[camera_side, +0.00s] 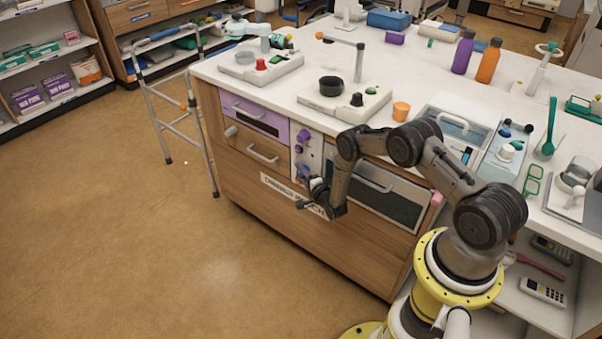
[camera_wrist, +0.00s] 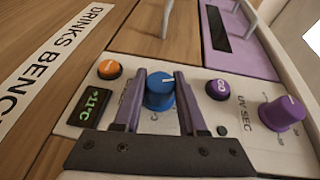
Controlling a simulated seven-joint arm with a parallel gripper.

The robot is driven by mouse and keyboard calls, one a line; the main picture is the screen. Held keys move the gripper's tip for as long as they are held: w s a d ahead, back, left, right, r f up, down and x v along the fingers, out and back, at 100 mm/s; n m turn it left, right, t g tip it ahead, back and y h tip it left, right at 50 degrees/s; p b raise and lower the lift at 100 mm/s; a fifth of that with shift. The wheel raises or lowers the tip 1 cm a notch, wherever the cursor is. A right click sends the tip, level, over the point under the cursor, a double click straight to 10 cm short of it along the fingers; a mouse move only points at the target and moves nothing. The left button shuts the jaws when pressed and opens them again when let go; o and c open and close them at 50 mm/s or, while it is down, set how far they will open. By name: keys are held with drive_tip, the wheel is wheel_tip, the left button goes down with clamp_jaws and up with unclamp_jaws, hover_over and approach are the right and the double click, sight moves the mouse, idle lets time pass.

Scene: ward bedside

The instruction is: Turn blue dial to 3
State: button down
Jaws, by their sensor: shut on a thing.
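The blue dial (camera_wrist: 160,90) sits on a white control panel (camera_wrist: 236,128) on the bench front. A light mark shows on its top, and the scale around it is mostly hidden, so I cannot read its setting. My gripper (camera_wrist: 160,84) is shut on the blue dial, with one dark finger on each side of it. In the side view my gripper (camera_side: 311,190) is low at the front of the bench, against the panel, and the dial is largely hidden there by the arm.
On the panel are an orange button (camera_wrist: 109,69), a "+21°C" display (camera_wrist: 89,107), a purple button (camera_wrist: 219,89) and a purple knob (camera_wrist: 283,113). A purple drawer (camera_side: 254,113) and a wooden drawer with a handle (camera_side: 262,153) are left of the panel. Floor in front is clear.

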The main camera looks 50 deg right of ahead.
drive_tip(key=t, duration=0.1)
drive_tip(key=m+t+h, duration=0.1)
drive_tip(key=t, duration=0.1)
drive_tip(key=shift+a+m+t+h, duration=0.1)
drive_tip(key=shift+m+t+h, duration=0.7)
drive_tip(key=shift+t, duration=0.2)
drive_tip(key=shift+c, duration=2.3)
unclamp_jaws()
drive_tip(key=shift+h, duration=0.3)
drive_tip(key=v, duration=1.3)
drive_tip(key=shift+s+f, duration=0.25)
drive_tip(key=shift+s, duration=0.1)
